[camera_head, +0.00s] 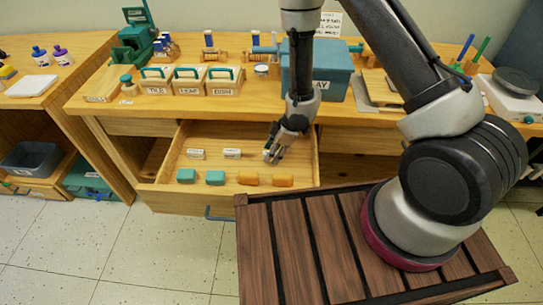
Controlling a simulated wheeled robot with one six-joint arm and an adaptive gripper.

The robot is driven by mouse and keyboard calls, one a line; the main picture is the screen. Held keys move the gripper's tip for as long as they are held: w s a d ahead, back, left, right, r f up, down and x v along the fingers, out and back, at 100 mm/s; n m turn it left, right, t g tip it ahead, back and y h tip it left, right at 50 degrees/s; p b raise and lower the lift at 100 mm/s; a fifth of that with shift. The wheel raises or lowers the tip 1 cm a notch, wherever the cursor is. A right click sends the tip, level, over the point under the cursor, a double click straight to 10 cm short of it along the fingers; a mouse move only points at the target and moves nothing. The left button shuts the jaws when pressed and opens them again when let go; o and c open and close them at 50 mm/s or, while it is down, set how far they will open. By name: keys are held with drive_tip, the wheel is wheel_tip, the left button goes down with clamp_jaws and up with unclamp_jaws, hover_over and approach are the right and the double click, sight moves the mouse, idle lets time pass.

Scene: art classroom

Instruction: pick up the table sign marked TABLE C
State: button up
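My gripper (270,157) points down over the right part of an open wooden drawer (168,170). Its fingers are small here, and I cannot tell whether they are open or shut. Two small white blocks with dark lettering, possibly table signs, lie in the drawer to the left of my gripper. One is the left white block (196,154); the other is the right white block (232,153), nearer to my gripper but apart from it. Their lettering is too small to read, so I cannot tell which is marked TABLE C.
Two teal blocks (186,176) and two orange blocks (282,181) lie toward the drawer's front. The counter (240,105) above holds labelled boxes (189,82) and a large teal clay bin (331,75). Another wooden unit (55,105) stands left.

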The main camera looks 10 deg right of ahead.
drive_tip(key=c, duration=0.8)
drive_tip(key=shift+o, duration=0.2)
drive_tip(key=shift+r, duration=0.15)
